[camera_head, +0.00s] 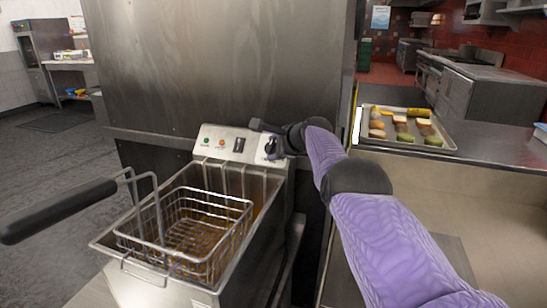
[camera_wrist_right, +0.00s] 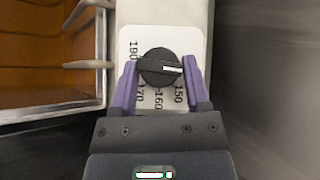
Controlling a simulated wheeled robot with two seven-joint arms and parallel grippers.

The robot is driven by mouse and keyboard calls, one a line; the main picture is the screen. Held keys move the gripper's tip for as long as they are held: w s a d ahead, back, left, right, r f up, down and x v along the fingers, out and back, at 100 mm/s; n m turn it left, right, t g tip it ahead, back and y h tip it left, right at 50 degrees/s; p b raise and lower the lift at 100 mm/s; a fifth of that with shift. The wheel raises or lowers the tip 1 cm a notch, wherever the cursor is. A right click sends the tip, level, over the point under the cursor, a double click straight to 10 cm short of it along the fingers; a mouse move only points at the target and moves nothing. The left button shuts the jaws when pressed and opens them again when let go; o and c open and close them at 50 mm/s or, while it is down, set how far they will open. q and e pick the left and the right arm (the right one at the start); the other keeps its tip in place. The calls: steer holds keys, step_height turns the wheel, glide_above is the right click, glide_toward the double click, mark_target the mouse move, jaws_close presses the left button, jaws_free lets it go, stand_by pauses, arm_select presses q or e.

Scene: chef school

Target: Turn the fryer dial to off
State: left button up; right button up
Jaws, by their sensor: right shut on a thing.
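The fryer (camera_head: 240,170) stands in the middle of the head view, with its sloped control panel (camera_head: 232,144) at the back. The black round dial (camera_head: 270,146) is at the panel's right end. In the right wrist view, the dial (camera_wrist_right: 158,66) sits on a white scale plate with numbers from 150 to 190. Its white mark points right, just above the 150. My right gripper (camera_wrist_right: 160,72) is shut on the dial, one purple finger on each side. In the head view, my right gripper (camera_head: 276,146) reaches the panel from the right. My left gripper is out of view.
A wire basket (camera_head: 187,235) with a black handle (camera_head: 60,208) hangs in the fryer. A metal wall (camera_head: 220,65) rises behind it. A tray (camera_head: 440,144) of food lies on the counter to the right. Open floor (camera_head: 45,165) shows at the left.

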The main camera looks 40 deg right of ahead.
steer(key=shift+f, duration=0.2)
steer(key=shift+a, duration=0.1)
steer(key=o, duration=1.2)
steer(key=shift+r, duration=0.1)
